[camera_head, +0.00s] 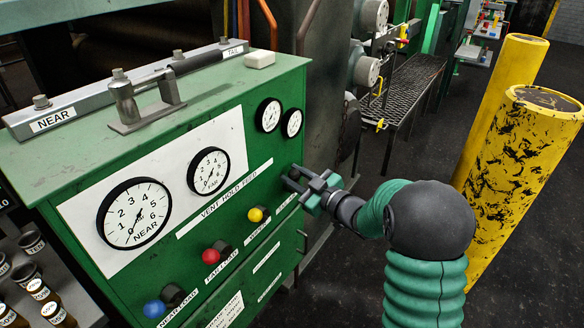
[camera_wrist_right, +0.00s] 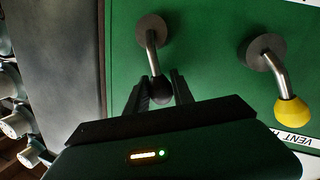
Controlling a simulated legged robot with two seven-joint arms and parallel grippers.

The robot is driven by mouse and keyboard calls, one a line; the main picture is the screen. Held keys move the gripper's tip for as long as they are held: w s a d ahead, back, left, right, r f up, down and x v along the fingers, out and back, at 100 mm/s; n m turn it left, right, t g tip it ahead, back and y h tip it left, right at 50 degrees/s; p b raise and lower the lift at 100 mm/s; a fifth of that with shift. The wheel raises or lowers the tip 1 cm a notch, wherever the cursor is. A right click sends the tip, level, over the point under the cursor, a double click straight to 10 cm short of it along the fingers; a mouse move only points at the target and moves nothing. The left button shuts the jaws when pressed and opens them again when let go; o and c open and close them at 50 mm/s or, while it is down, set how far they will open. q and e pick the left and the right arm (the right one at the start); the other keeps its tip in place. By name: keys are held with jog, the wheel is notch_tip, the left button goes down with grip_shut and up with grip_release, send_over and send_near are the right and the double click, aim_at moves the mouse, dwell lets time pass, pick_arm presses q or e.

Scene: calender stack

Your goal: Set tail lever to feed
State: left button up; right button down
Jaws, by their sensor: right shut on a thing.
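My right gripper (camera_head: 302,183) reaches the right end of the green panel's lever row. In the right wrist view its two dark fingers (camera_wrist_right: 161,86) are closed around the black ball knob (camera_wrist_right: 160,91) of a lever with a steel stem and round grey hub (camera_wrist_right: 152,28). In the head view the gripper mostly hides this lever. The yellow-knobbed lever (camera_head: 256,215), red-knobbed lever (camera_head: 212,256) and blue-knobbed lever (camera_head: 155,308) stand to its left. A strip above the levers reads VENT HOLD FEED (camera_head: 230,197). My left gripper is not in view.
Several round gauges, including a large NEAR dial (camera_head: 134,214), sit above the levers. A metal handle (camera_head: 147,100) stands on the cabinet top. Yellow posts (camera_head: 520,150) stand at the right. Labelled bottles (camera_head: 40,290) fill a rack at lower left.

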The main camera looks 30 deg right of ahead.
jog(key=d+m+p, duration=0.1)
jog(key=p, duration=0.2)
jog(key=w+d+r+m+p, duration=0.1)
jog(key=m+p, duration=0.1)
jog(key=p, duration=0.2)
jog(key=d+r+m+g+p, duration=0.1)
jog(key=p, duration=0.2)
jog(key=shift+w+d+m+y, duration=0.15)
jog(key=shift+w+m+y, duration=0.1)
jog(key=shift+m+y, duration=0.15)
jog(key=d+m+p, duration=0.1)
jog(key=p, duration=0.2)
jog(key=w+d+f+m+g+y+p, duration=0.1)
jog(key=m+p, duration=0.1)
jog(key=p, duration=0.1)
jog(key=shift+d+f, duration=0.1)
jog(key=shift+w+d+f+m+g+y+p, duration=0.2)
jog(key=shift+d+f+m+p, duration=0.15)
jog(key=shift+m+p, duration=0.3)
jog(key=shift+w+d+f+m+g+y+p, duration=0.1)
jog(key=shift+d+f+m+y+p, duration=0.25)
jog(key=shift+m+p, duration=0.3)
jog(key=shift+r, duration=0.1)
jog(key=c, duration=1.3)
grip_release()
jog(key=shift+o, duration=1)
jog(key=shift+d, duration=0.1)
jog(key=shift+f, duration=0.35)
